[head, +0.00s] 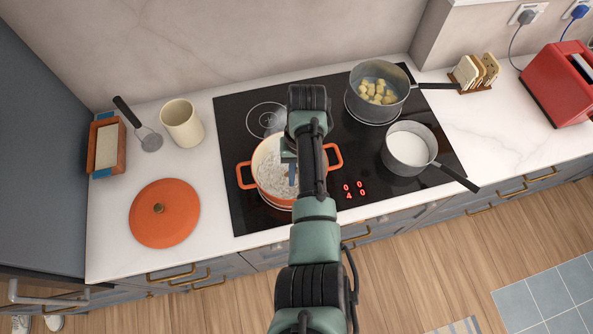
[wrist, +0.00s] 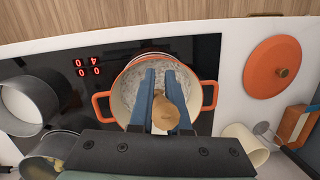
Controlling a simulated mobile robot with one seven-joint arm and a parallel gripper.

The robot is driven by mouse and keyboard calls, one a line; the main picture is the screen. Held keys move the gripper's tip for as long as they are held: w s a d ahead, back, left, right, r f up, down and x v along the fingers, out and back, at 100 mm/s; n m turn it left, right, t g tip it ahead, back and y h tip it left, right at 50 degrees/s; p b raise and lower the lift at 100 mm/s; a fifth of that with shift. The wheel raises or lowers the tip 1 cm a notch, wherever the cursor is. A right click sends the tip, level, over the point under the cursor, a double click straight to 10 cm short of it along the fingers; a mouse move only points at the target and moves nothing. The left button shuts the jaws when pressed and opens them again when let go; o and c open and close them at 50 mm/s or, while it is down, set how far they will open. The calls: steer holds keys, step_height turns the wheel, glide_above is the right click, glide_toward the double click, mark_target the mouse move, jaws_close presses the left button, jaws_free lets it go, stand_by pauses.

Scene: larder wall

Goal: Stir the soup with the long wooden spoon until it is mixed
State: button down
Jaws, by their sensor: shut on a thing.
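The orange pot (head: 241,177) stands on the front left of the black hob, with no lid on it. Its soup (head: 270,174) looks pale grey-white and speckled; it also shows in the wrist view (wrist: 186,84). My gripper (wrist: 160,76) is over the pot, its blue fingers shut on the long wooden spoon (wrist: 166,114). Only the rounded wooden end near the camera shows clearly; the spoon's lower part is hidden, so I cannot tell how deep it reaches. In the head view my arm hides the spoon and part of the pot.
A pan of yellow chunks (head: 405,97) and a pan of white liquid (head: 429,167) stand on the hob's right. Red hob digits (head: 354,190) show one 4. Counter between lid and hob is clear.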

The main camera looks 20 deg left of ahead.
steer(key=r, duration=0.2)
steer(key=s+d+r, duration=0.1)
steer(key=r, duration=0.4)
steer(key=shift+s+d, duration=0.25)
steer(key=shift+s, duration=0.05)
steer(key=shift+s+d+r, duration=0.15)
steer(key=shift+s+r, duration=0.2)
steer(key=shift+s, duration=0.2)
steer(key=shift+r, duration=2.5)
